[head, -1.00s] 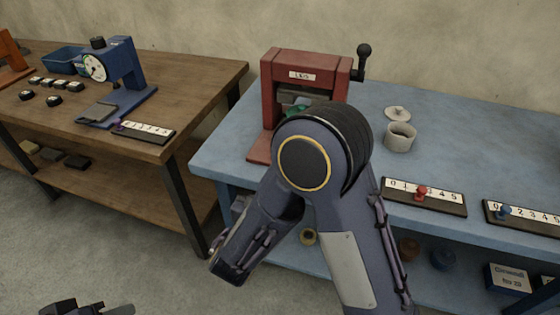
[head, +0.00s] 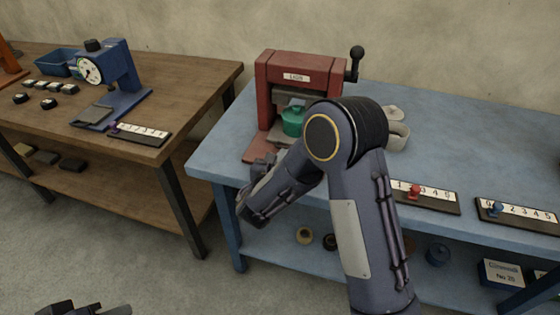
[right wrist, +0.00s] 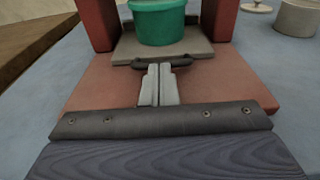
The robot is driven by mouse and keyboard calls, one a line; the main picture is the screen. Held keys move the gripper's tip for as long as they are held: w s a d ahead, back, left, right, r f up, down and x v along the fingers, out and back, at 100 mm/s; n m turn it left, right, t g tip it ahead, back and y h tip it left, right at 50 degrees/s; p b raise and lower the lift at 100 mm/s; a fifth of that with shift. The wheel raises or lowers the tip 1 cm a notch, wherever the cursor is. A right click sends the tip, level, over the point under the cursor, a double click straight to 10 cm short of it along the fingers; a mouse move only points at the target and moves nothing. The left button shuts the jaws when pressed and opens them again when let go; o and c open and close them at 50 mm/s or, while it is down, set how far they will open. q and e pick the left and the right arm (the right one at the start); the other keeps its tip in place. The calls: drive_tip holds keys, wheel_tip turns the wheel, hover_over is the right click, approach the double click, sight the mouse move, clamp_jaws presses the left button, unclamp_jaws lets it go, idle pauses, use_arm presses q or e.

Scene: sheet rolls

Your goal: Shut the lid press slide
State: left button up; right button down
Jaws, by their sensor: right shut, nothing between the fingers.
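The red lid press (head: 296,77) stands on the blue bench. Its grey slide plate (right wrist: 198,48) sticks out at the front between the red posts, with a green tub (head: 293,121) on it. The tub also shows in the right wrist view (right wrist: 158,24). A dark bar handle (right wrist: 180,64) runs along the slide's front edge. My right gripper (right wrist: 158,70) is shut and empty, its fingertips at the middle of this handle; I cannot tell if they touch. In the head view the right gripper (head: 262,165) is low before the press. A dark part of my left gripper (head: 85,308) shows at the bottom left edge.
A crank with a black knob (head: 357,52) is on the press's right. A pale pot (head: 398,136) and lid (head: 393,112) stand right of it, partly behind my arm. Number strips with red (head: 414,191) and blue (head: 495,208) pegs lie along the front edge. A brown table (head: 190,85) stands left.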

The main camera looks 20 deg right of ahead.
drive_tip(key=shift+w, duration=0.1)
drive_tip(key=b+x, duration=0.1)
drive_tip(key=x, duration=0.2)
drive_tip(key=shift+w+d+r, duration=0.25)
drive_tip(key=shift+w, duration=0.05)
drive_tip(key=shift+r, duration=0.1)
